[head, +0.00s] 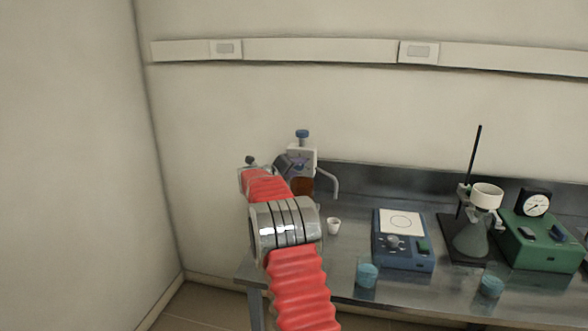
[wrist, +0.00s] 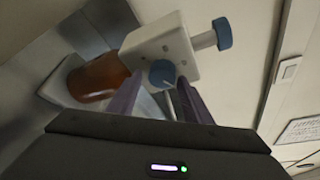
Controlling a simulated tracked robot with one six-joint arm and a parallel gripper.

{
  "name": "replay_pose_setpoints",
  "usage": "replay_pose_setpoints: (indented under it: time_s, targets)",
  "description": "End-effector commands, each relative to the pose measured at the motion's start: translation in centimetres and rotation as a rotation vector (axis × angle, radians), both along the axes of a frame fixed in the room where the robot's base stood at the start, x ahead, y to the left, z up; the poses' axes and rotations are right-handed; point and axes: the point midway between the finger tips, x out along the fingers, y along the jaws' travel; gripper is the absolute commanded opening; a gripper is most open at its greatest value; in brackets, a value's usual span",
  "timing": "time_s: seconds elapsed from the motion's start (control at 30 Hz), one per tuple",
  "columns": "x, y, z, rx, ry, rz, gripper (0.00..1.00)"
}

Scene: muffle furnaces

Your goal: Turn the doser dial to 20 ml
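The doser (head: 308,155) stands at the back left of the bench, with a white block head on an amber bottle (head: 303,187). In the wrist view its white head (wrist: 160,48) appears tilted, with the amber bottle (wrist: 98,78) to the left. The small blue dial (wrist: 162,73) on the head's face shows between my fingers; its markings are too small to read. A larger blue knob (wrist: 223,33) sticks out at the head's end. My gripper (wrist: 158,92) is open, one purple finger on each side of the dial, with gaps visible. Contact is not evident.
A small white cup (head: 333,226) stands right of the doser. A blue hotplate device (head: 403,255), blue beakers (head: 367,275), a flask on a stand (head: 470,239) and a green device (head: 540,245) with a gauge are further right. A spout (head: 330,180) projects from the doser.

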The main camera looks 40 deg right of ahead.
Motion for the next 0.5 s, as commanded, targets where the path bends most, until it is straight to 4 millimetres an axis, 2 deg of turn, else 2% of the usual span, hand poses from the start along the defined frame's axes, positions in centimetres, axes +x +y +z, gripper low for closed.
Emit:
replay_pose_setpoints:
  time_s: [0.1, 0.5]
  targets:
    - [0.10, 0.11, 0.19, -0.002, -0.002, 0.002, 0.53]
    - [0.05, 0.91, 0.50, -0.003, -0.003, 0.006, 0.53]
